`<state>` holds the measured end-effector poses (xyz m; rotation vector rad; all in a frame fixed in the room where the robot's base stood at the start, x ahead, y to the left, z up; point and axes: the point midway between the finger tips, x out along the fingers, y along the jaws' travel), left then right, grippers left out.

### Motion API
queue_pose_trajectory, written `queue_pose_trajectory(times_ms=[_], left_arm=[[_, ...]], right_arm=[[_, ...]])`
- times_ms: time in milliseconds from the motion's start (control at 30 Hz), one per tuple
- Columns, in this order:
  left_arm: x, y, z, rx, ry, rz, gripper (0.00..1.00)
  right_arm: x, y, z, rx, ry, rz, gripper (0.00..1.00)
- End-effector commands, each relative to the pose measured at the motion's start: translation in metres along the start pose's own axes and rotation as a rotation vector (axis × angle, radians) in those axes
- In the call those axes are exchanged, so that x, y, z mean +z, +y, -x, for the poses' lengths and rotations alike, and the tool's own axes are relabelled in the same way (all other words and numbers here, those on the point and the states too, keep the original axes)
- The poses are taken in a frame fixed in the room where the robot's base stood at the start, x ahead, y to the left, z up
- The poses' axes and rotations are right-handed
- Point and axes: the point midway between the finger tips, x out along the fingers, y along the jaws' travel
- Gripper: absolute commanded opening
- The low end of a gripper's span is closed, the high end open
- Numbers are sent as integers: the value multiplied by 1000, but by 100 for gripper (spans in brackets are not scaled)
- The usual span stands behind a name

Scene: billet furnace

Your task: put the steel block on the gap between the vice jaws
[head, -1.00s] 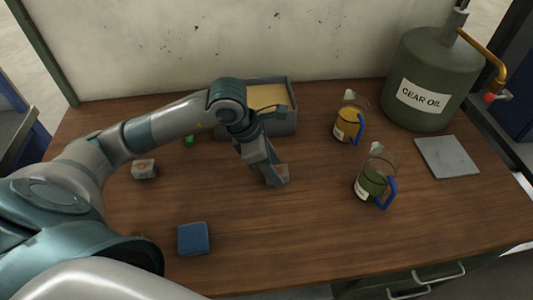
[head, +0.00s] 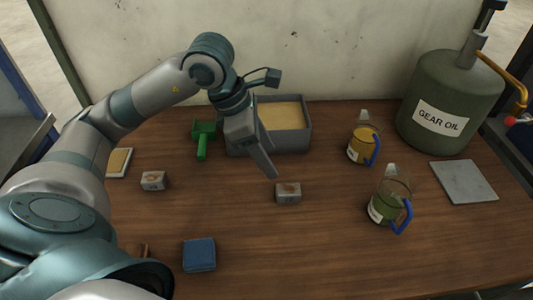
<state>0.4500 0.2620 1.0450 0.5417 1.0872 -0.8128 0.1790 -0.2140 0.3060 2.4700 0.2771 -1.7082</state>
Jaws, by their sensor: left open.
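A small grey steel block (head: 288,193) with a rusty patch on top lies on the wooden table, right of the middle. A second, similar grey block (head: 153,181) lies further left. My left gripper (head: 272,174) is open and empty, its fingers pointing down just above and left of the first block. One finger hides most of the other. I cannot make out any vice jaws in the head view. My right gripper is not in view.
A grey bin of sand-coloured material (head: 307,133) and a green handled tool (head: 202,140) stand behind. Two jugs (head: 362,146) (head: 384,205), a gear oil drum (head: 448,115) and a grey plate (head: 464,182) are right. A blue pad (head: 199,254) lies in front.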

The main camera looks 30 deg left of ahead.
Motion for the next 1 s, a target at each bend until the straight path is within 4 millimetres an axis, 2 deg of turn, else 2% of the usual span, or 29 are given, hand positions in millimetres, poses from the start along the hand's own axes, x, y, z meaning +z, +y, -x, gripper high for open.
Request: queue_pose_trajectory(times_ms=[267, 467, 533, 667, 867, 1000], left_arm=[[0, 0, 2, 1, 0, 0, 50], [0, 0, 1, 0, 0, 0, 50], [0, 0, 1, 0, 0, -2, 66], [2, 0, 2, -3, 5, -33, 69], [14, -2, 3, -27, 35, -221, 69], [26, -3, 5, -60, 79, -462, 69]], right_arm=[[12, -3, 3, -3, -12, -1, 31], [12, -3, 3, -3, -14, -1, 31], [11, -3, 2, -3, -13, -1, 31], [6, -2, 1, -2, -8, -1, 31], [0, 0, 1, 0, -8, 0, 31], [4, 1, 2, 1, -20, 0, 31]])
